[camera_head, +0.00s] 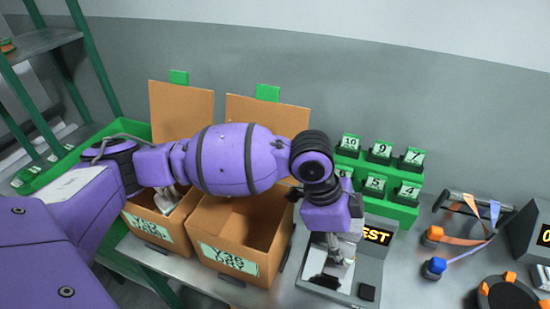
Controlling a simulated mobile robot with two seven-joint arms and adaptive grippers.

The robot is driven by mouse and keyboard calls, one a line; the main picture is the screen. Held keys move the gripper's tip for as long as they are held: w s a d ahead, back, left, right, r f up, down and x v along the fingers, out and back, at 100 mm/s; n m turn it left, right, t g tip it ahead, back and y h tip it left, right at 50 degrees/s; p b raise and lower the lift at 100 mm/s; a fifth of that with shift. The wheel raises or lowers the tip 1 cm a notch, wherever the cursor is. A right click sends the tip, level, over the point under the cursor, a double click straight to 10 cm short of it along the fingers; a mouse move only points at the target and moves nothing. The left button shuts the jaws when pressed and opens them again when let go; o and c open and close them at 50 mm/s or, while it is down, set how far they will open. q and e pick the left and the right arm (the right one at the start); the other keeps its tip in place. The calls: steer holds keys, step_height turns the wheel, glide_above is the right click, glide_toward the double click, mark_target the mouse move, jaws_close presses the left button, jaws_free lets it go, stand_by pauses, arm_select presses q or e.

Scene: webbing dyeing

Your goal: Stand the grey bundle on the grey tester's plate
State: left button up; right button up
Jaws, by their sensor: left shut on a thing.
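My left arm reaches across from the left, and its left gripper (341,254) points down over the plate (322,281) of the grey tester (372,266). The gripper is shut on a small grey thing, which I take to be the grey bundle (334,268); the fingers and wrist hide much of it. I cannot tell whether its foot touches the plate. The tester's lit display (377,235) is partly covered by my wrist and reads "EST". My right gripper is not in view.
Two open cardboard boxes stand left of the tester, the nearer one (226,264) beside it. A green rack (398,211) with numbered black blocks is behind. A green shelf (92,60) stands left.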

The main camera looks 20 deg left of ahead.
arm_select(q)
steer(key=shift+w+a+f, duration=0.35)
steer(key=shift+w+f, duration=0.3)
steer(key=shift+f, duration=0.05)
steer(key=shift+w+f, duration=0.15)
steer(key=shift+f, duration=1.5)
steer(key=shift+f, duration=0.1)
steer(key=o, duration=1.3)
steer(key=shift+f, duration=0.1)
steer(key=v, duration=1.2)
